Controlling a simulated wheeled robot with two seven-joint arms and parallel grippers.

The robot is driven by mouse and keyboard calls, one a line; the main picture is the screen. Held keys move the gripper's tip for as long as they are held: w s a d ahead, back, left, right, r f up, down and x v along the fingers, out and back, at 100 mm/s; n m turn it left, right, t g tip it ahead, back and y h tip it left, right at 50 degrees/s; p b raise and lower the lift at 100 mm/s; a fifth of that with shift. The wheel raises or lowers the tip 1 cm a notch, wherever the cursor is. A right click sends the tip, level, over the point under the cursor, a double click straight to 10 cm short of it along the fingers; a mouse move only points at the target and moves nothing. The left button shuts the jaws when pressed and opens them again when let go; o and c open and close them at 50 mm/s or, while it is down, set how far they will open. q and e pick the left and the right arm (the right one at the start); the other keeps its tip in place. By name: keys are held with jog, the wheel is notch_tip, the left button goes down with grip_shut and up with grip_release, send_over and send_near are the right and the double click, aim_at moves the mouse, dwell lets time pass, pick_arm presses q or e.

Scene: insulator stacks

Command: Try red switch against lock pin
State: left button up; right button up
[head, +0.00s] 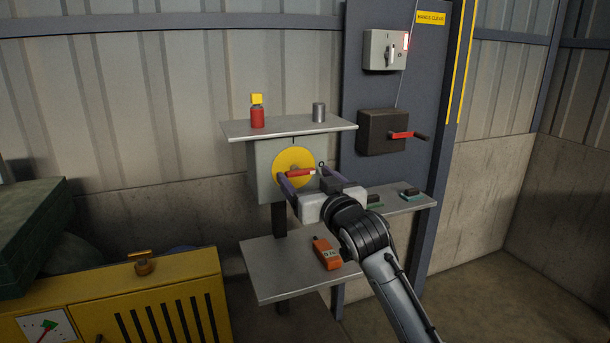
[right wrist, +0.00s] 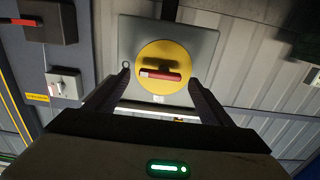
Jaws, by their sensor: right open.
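The red switch (head: 299,173) is a bar handle on a round yellow plate (head: 291,156), on the front of a grey box (head: 262,178). In the right wrist view the red switch (right wrist: 165,76) lies almost level across the picture, with a pale end at its left. A small dark ring (right wrist: 126,65), perhaps the lock pin, sits beside the yellow plate. My right gripper (head: 304,178) is open in front of the box. In the right wrist view its fingers (right wrist: 158,84) appear on either side of the switch; contact cannot be told. My left gripper is out of view.
A shelf (head: 285,126) above the box holds a red-and-yellow item (head: 257,112) and a metal cylinder (head: 319,112). A lower shelf (head: 277,262) holds an orange device (head: 326,254). A dark box (head: 377,132) with a red lever is at right. A yellow cabinet (head: 200,270) stands lower left.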

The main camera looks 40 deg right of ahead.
jog(key=shift+w+d, duration=0.15)
jog(key=shift+w, duration=0.45)
